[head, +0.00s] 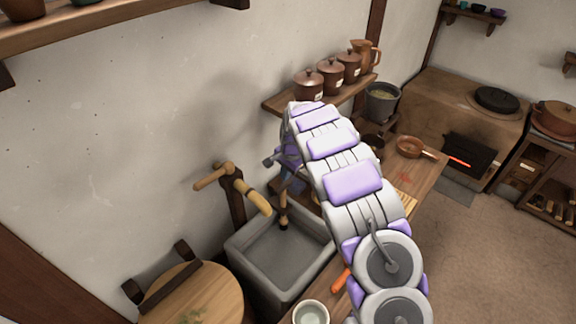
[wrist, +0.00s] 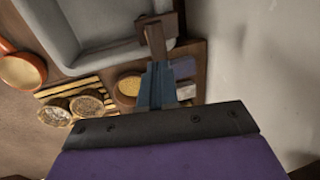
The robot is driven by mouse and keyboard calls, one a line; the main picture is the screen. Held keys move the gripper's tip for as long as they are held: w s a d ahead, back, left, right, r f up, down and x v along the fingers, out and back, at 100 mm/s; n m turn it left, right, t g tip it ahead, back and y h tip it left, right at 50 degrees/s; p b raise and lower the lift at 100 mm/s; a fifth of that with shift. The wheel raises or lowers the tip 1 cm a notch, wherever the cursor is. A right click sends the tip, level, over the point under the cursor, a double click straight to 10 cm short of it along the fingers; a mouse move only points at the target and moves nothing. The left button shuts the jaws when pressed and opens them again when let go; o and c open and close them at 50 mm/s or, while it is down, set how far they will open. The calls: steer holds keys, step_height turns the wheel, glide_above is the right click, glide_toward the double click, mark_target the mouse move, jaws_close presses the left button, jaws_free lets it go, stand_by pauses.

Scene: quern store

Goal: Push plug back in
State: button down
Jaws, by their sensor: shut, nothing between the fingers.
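A slim wooden peg (head: 283,212), which looks like the plug, stands upright at the back right of the grey stone sink (head: 246,262). In the wrist view a wooden piece (wrist: 156,40), apparently the same peg, rises at the sink's corner. My gripper (wrist: 156,72) is shut and empty, with its blue-grey fingers pointing at this piece. The tips are very close to it; I cannot tell whether they touch. In the head view my arm hides most of the gripper. The peg's lower end and any hole are not clear.
A wooden spout (head: 252,196) on a post reaches over the sink. A round wooden lid (head: 195,296) stands at the lower left. A shelf with lidded pots (head: 331,75) hangs behind my arm. The counter holds a pan (head: 410,147), jars (wrist: 88,106) and a bowl (head: 311,313).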

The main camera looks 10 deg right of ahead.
mark_target(285, 190)
steer(key=f, duration=0.4)
steer(key=shift+w+d+f, duration=0.1)
steer(key=shift+w, duration=0.25)
steer(key=shift+a+f, duration=0.2)
step_height(285, 190, down, 4)
steer(key=shift+s+r, duration=0.1)
steer(key=shift+r, duration=0.1)
steer(key=shift+s+f, duration=0.1)
steer(key=shift+s, duration=0.1)
steer(key=shift+d, duration=0.1)
